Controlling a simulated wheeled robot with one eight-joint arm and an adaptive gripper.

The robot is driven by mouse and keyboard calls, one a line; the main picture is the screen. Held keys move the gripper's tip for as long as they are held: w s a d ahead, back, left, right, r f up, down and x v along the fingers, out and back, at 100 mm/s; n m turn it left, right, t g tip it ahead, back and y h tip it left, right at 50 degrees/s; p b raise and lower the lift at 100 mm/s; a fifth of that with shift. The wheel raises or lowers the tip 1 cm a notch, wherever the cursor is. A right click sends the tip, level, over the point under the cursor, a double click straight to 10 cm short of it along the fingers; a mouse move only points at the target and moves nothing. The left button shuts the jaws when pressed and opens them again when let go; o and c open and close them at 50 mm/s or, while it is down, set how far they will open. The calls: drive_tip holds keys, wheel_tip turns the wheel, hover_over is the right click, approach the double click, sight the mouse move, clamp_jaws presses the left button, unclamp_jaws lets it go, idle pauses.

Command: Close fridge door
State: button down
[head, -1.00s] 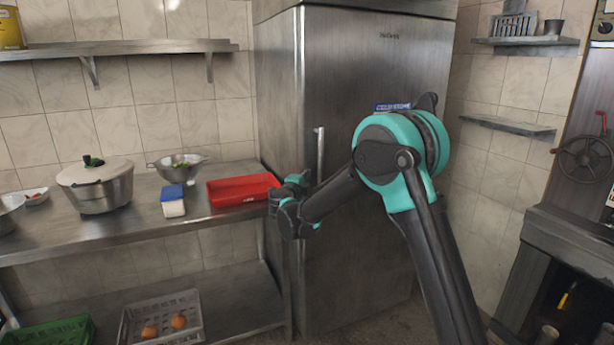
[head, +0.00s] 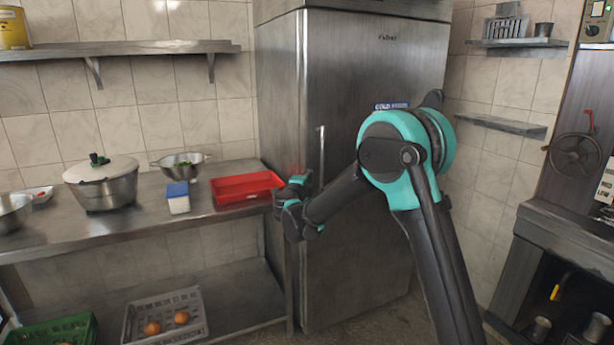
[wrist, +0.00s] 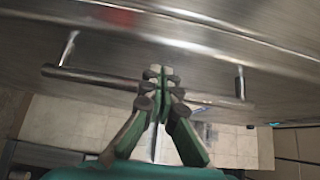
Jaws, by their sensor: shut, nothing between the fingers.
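The tall steel fridge (head: 285,90) stands at the centre of the head view. Its door (head: 365,110) faces me with no wide gap showing; I cannot tell whether it is fully shut. The vertical handle (head: 321,148) is on the door's left side. My gripper (head: 303,181) is just left of and below the handle, by the door's left edge. In the wrist view my gripper (wrist: 160,72) is shut and empty, its tips at or very near the steel door (wrist: 215,50). The handle bar (wrist: 95,77) passes by the fingers; contact is unclear.
A steel counter (head: 130,222) adjoins the fridge on the left. It holds a red tray (head: 243,201), a blue-and-white box (head: 178,205), a bowl (head: 180,172) and a lidded pot (head: 103,195). The grill (head: 560,230) stands at the right.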

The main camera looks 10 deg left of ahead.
drive_tip(key=s+a, duration=0.5)
drive_tip(key=s, duration=0.2)
drive_tip(key=d+r+n+y, duration=0.7)
drive_tip(key=d+n+y, duration=0.1)
drive_tip(key=d+n, duration=0.45)
drive_tip(key=s+d+f+n+g+h, duration=0.3)
drive_tip(key=s+d+f+g, duration=0.4)
drive_tip(key=s+d+f, duration=0.7)
drive_tip(key=s+d+f+n+g+h, duration=0.3)
drive_tip(key=s+d+f+g, duration=0.3)
drive_tip(key=s+d+f, duration=0.8)
drive_tip(key=s+d+h, duration=0.1)
drive_tip(key=s+d, duration=0.5)
drive_tip(key=d, duration=0.1)
drive_tip(key=shift+d+f+g, duration=0.2)
drive_tip(key=shift+f+g, duration=0.2)
